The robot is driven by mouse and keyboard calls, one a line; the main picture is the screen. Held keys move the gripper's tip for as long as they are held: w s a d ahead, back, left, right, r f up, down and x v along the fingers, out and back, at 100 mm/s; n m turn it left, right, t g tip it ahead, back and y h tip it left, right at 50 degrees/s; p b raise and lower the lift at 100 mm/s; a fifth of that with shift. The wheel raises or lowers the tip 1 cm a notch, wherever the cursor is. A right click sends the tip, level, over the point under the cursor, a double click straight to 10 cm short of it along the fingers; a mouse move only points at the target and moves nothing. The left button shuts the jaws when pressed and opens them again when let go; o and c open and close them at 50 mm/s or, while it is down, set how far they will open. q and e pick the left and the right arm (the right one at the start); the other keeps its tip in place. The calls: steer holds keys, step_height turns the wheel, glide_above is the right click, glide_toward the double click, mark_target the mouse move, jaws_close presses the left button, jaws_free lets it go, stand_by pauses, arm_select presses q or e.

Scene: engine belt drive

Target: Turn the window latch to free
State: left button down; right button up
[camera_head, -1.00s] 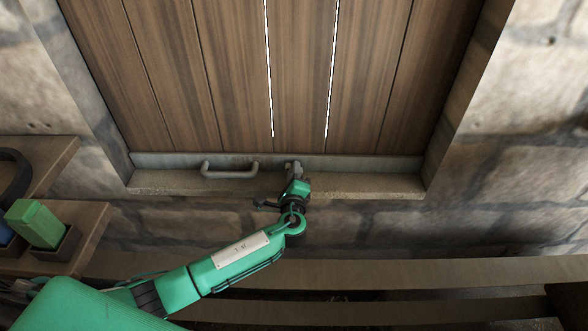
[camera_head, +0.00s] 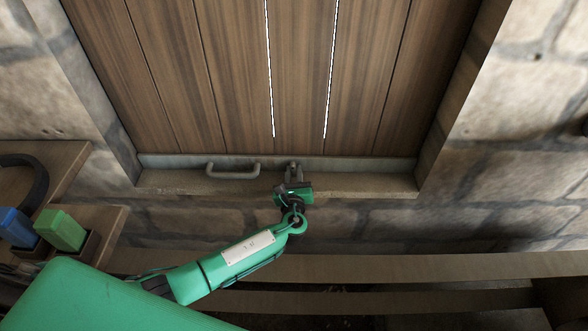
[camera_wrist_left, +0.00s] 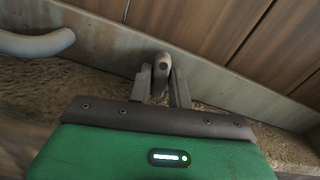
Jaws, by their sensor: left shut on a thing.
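The wooden window shutter (camera_head: 235,90) is closed in its stone opening, with a grey metal rail (camera_head: 370,163) along its bottom edge. The small grey window latch (camera_head: 293,165) sits on this rail near the middle; it also shows in the left wrist view (camera_wrist_left: 162,66). My left gripper (camera_head: 294,178) is at the latch. In the left wrist view its two grey fingers (camera_wrist_left: 162,90) stand on either side of the latch and are shut on it. The fingers hide the latch's lower part. My right gripper is in neither view.
A grey bar handle (camera_head: 233,172) is on the rail left of the latch. The stone sill (camera_head: 370,186) runs just below. Wooden shelves (camera_head: 105,222) at the left hold a green block (camera_head: 62,230) and a blue block (camera_head: 17,228). A wooden beam (camera_head: 430,265) crosses below the window.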

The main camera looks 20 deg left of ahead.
arm_select(q)
steer(key=shift+m+p, duration=0.6)
steer(key=shift+m, duration=0.5)
steer(key=c, duration=1.6)
jaws_free()
steer(key=shift+c, duration=0.2)
steer(key=shift+s, duration=0.1)
steer(key=b+v, duration=0.2)
steer(key=v, duration=1.1)
steer(key=shift+s+b, duration=0.3)
steer(key=shift+d, duration=0.1)
